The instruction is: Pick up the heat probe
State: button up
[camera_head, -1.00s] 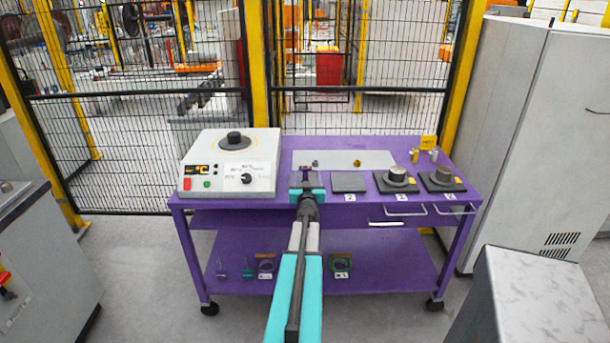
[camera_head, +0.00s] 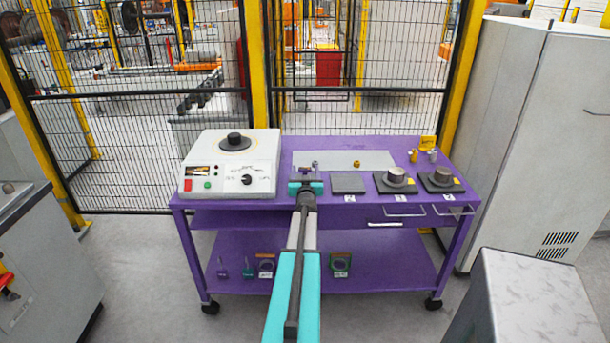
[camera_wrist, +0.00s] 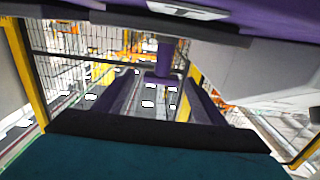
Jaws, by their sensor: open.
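My gripper (camera_head: 306,174) reaches over the front edge of the purple cart, between the white heater unit and a flat dark plate. Its jaws are open. In the wrist view the two dark fingers (camera_wrist: 164,100) stand apart, with a purple upright piece (camera_wrist: 165,60) showing beyond the gap; I cannot tell what it is. I cannot single out the heat probe with certainty. A small grey piece (camera_head: 315,164) and a small brass piece (camera_head: 357,163) lie on the pale panel behind the gripper. Two small brass pieces (camera_head: 413,155) stand at the back right.
The white heater unit (camera_head: 228,168) stands left on the purple cart (camera_head: 370,147). A flat dark plate (camera_head: 348,183) and two dark bases with round metal pieces (camera_head: 396,180) are to the right. The lower shelf holds small parts. A cabinet (camera_head: 530,130) and mesh fence surround the cart.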

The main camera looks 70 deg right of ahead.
dwell(0.6)
jog(key=c, duration=1.2)
jog(key=shift+r, duration=0.15)
jog(key=shift+r+b, duration=0.35)
jog(key=shift+r, duration=0.45)
jog(key=r+v, duration=0.1)
jog(key=v, duration=0.4)
jog(key=r+b+v, duration=0.1)
jog(key=v, duration=0.4)
jog(key=s+r+b+v, duration=0.1)
jog(key=v, duration=0.5)
jog(key=shift+d, duration=0.3)
